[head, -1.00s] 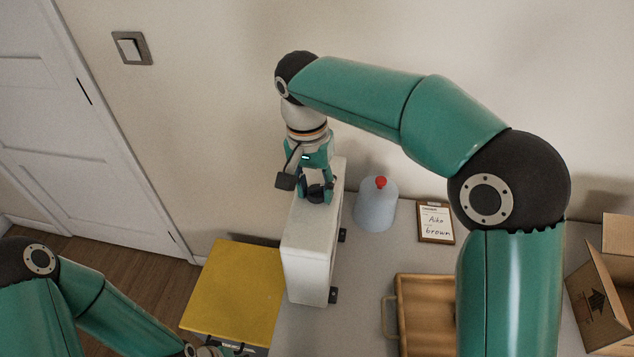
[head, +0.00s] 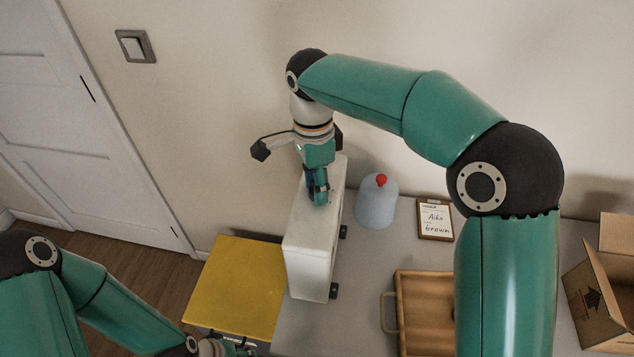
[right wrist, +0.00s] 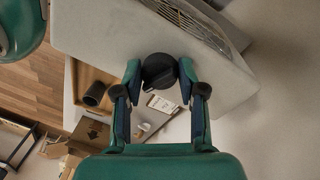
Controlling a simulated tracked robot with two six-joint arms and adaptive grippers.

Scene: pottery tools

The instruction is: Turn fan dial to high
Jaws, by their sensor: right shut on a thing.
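The fan is a white upright box (head: 312,258) on the table in the head view. Its pale top face (right wrist: 110,30) and part of its grille (right wrist: 200,22) show in the right wrist view. A round black dial (right wrist: 158,68) sits on that top face. My right gripper (head: 319,198) points down at the top of the fan. In the right wrist view its fingers (right wrist: 159,76) are shut on the dial, one on each side. The dial is hidden by the fingers in the head view, and I cannot read its setting. My left gripper (head: 222,346) is low at the bottom edge, partly cut off.
A yellow-topped box (head: 235,288) stands left of the fan. A blue-grey dome with a red knob (head: 376,206), a clipboard (head: 434,219), a wooden tray (head: 424,290) and an open cardboard box (head: 603,290) are to the right. A wall is behind.

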